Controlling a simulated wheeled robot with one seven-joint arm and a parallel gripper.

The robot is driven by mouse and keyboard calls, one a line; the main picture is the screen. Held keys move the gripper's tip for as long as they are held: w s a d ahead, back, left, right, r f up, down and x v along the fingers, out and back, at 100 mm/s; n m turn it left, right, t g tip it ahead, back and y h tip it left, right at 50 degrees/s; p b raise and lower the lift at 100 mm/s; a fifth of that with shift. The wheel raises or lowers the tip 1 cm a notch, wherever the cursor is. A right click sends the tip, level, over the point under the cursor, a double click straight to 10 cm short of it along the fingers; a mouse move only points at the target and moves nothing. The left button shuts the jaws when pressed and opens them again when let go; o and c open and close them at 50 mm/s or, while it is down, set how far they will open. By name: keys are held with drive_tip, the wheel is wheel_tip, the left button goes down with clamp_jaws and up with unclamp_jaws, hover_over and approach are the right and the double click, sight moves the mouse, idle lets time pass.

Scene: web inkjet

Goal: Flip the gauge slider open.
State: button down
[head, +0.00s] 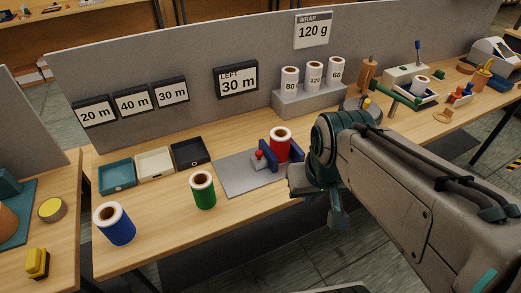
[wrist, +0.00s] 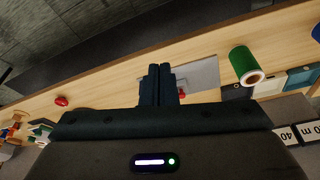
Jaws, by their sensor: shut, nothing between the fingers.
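A grey plate (head: 235,178) lies on the bench and carries a fixture with blue side pieces (head: 296,150). A red roll (head: 281,143) stands at the fixture. A small red knob (head: 260,155) on a grey block sits at its left; I cannot tell whether this is the gauge slider or how it is set. My gripper (head: 337,215) is at the front of the bench, right of the plate, apart from the fixture. In the wrist view my gripper (wrist: 162,84) has its fingers together and empty. The plate (wrist: 205,74) shows beyond them, and the fingers hide most of the fixture.
A green roll (head: 203,190) and a blue roll (head: 114,224) stand at the left front. Three trays, teal (head: 116,190), cream and black, lie behind. A grey stand (head: 310,99) with three white rolls is at the back panel. My arm covers the bench's right front.

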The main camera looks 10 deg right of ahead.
idle(0.3)
drive_tip(key=w+a+f+m+t+y+b, duration=0.1)
drive_tip(key=w+a+f+m+y+b, duration=0.2)
drive_tip(key=f+b, duration=0.6)
drive_tip(key=w+a+f+m+y+b, duration=0.2)
drive_tip(key=w+f+y+b, duration=0.3)
drive_tip(key=b, duration=0.5)
drive_tip(key=w+d+f+m+t+b, duration=0.2)
drive_tip(key=w+d+t+b, duration=0.1)
drive_tip(key=w+d+b, duration=0.1)
drive_tip(key=w+d+f+m+t+y+b, duration=0.1)
drive_tip(key=w+d+f+m+t+b, duration=0.1)
drive_tip(key=b, duration=0.5)
drive_tip(key=w+d+f+m+t+b, duration=0.2)
drive_tip(key=w+d+f+t+b, duration=0.1)
drive_tip(key=w+d+t+b, duration=0.2)
drive_tip(key=shift+w+d+f+t+y, duration=0.2)
drive_tip(key=shift+w+d, duration=0.1)
drive_tip(key=shift+w, duration=0.15)
drive_tip(key=shift+w+d+f+t+y, duration=0.1)
drive_tip(key=shift+w+d+f+t, duration=0.1)
drive_tip(key=shift+w+d, duration=0.15)
drive_tip(key=shift+w+d+r+m, duration=0.15)
drive_tip(key=shift+d+m, duration=0.1)
drive_tip(key=shift+m, duration=0.05)
